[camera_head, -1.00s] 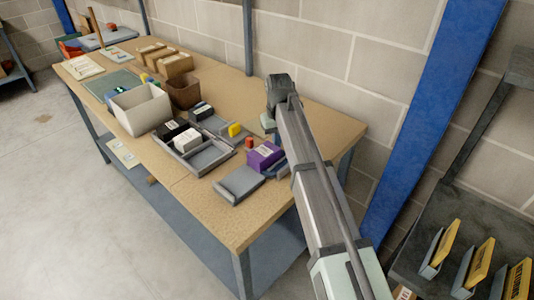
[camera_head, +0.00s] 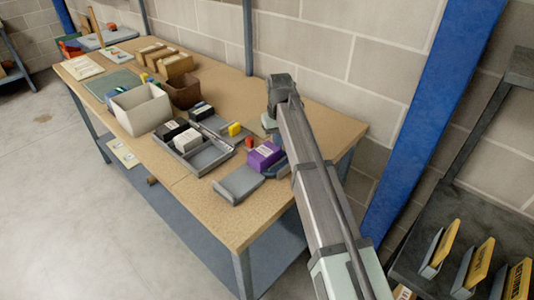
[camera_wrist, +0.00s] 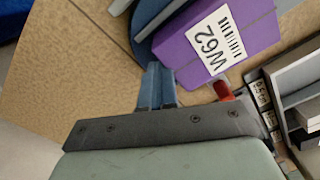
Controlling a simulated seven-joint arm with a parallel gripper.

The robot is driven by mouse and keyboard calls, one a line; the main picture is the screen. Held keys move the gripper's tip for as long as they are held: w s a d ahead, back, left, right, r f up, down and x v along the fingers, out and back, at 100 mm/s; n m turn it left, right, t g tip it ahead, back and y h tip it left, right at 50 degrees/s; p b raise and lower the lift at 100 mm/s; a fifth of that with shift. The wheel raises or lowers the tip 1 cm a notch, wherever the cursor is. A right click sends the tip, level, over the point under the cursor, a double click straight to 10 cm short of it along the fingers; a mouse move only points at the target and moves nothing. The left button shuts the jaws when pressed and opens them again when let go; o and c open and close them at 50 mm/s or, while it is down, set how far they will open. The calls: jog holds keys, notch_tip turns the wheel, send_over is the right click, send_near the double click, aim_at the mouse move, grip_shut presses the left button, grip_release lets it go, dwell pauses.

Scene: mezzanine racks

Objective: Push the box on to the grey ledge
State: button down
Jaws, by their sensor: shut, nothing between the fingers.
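The purple box (camera_head: 264,156) has a white label and stands near the right end of the workbench. In the wrist view the box (camera_wrist: 250,25) shows its label reading W62. The grey ledge (camera_head: 239,184) is a low slab just in front of the box. My gripper (camera_wrist: 158,80) is shut and empty, with its blue fingertips close to the near lower corner of the box. I cannot tell whether they touch it. In the head view the fingers are mostly hidden by my arm.
A red cylinder (camera_head: 249,142) stands just beside the box. A grey divided tray (camera_head: 208,157) with small boxes lies left of it, with a yellow block (camera_head: 234,129) nearby. A white bin (camera_head: 141,107) stands further left. Bare bench lies right of the ledge.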

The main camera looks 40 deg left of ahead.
jog(key=shift+r, duration=0.1)
jog(key=shift+r, duration=1.1)
notch_tip(320, 180, up, 7)
jog(key=shift+f, duration=0.2)
jog(key=shift+w, duration=0.1)
dwell(0.3)
